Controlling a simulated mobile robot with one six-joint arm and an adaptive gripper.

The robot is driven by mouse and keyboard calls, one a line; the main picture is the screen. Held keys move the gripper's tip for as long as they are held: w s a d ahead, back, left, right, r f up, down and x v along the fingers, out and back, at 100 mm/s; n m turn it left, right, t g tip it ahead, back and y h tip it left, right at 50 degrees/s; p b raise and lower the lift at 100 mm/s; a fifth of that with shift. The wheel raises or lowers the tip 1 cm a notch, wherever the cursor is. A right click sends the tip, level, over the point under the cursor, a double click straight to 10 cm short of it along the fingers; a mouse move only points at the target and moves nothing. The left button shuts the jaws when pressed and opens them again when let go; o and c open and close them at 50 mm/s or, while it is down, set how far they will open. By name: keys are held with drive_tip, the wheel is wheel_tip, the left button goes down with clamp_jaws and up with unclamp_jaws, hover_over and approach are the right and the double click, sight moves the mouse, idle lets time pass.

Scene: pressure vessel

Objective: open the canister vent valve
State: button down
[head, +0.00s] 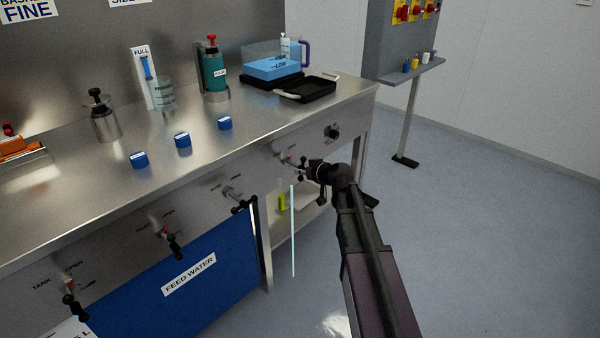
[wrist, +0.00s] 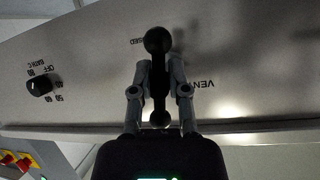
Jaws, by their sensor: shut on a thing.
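The vent valve is on the steel front panel of the bench. Its black handle (wrist: 157,42), with a ball at each end, fills the middle of the wrist view. My gripper (wrist: 159,72) is shut on this handle, one finger on each side. In the wrist view, panel lettering reading "VEN" shows to the right of the handle, and lettering ending in "SED" is partly hidden behind it. In the head view my gripper (head: 308,168) is at the right part of the panel, and it largely hides the handle.
A black temperature knob (head: 332,132) is right of my gripper; it also shows in the wrist view (wrist: 40,86). Other valve handles (head: 168,240) stick out leftward along the panel. A thin pale vertical line (head: 292,230) shows below my gripper. Floor (head: 480,210) to the right is clear.

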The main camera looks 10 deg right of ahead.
drive_tip(key=shift+w+d+r+n+t+h, duration=0.15)
drive_tip(key=shift+n+t+h, duration=0.15)
drive_tip(key=shift+n+t, duration=0.15)
idle(0.4)
drive_tip(key=c, duration=0.6)
unclamp_jaws()
drive_tip(key=shift+r, duration=0.1)
drive_tip(key=shift+c, duration=0.2)
